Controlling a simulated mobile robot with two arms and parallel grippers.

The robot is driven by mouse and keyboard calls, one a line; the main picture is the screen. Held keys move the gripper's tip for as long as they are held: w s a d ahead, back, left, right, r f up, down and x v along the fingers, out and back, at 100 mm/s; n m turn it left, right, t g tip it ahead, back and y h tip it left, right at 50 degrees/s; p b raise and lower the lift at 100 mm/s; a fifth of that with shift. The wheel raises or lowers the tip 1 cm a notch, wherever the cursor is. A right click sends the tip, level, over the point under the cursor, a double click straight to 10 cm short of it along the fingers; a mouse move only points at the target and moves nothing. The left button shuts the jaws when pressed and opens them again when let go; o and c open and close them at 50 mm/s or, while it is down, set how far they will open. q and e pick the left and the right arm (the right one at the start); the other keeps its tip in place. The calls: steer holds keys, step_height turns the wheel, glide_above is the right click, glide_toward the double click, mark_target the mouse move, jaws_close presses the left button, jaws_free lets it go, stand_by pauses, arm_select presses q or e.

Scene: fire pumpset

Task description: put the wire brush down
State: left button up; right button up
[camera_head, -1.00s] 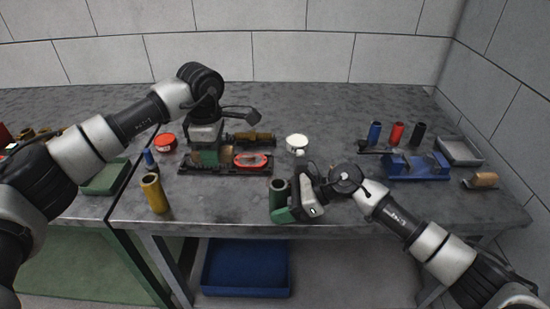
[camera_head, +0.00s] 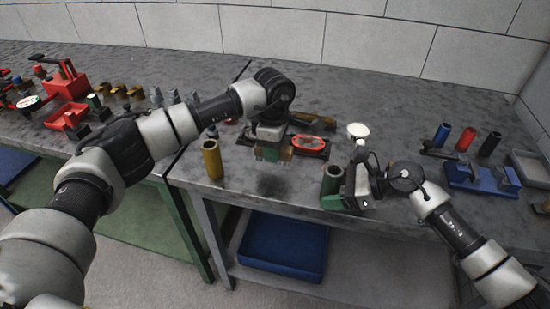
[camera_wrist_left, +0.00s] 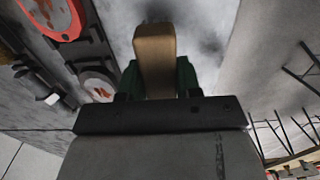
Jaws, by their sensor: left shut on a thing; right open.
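My left gripper (camera_head: 271,153) is shut on the wire brush and holds it above the front part of the grey workbench (camera_head: 395,128), with a shadow on the top below. In the left wrist view the brush's tan wooden block (camera_wrist_left: 155,62) stands between the green fingers. The bristles cannot be made out clearly in either view. My right gripper (camera_head: 346,201) is open at the bench's front edge, beside a dark green cylinder (camera_head: 332,180); I see nothing held in it.
A white round piece (camera_head: 358,131) and a blue vise (camera_head: 482,179) are to the right. A blue bin (camera_head: 284,250) sits below.

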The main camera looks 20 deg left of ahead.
arm_select(q)
steer(key=shift+f, duration=1.7)
steer(key=shift+f, duration=0.1)
steer(key=o, duration=1)
steer(key=shift+c, duration=0.2)
step_height(320, 180, up, 12)
steer(key=shift+r, duration=0.15)
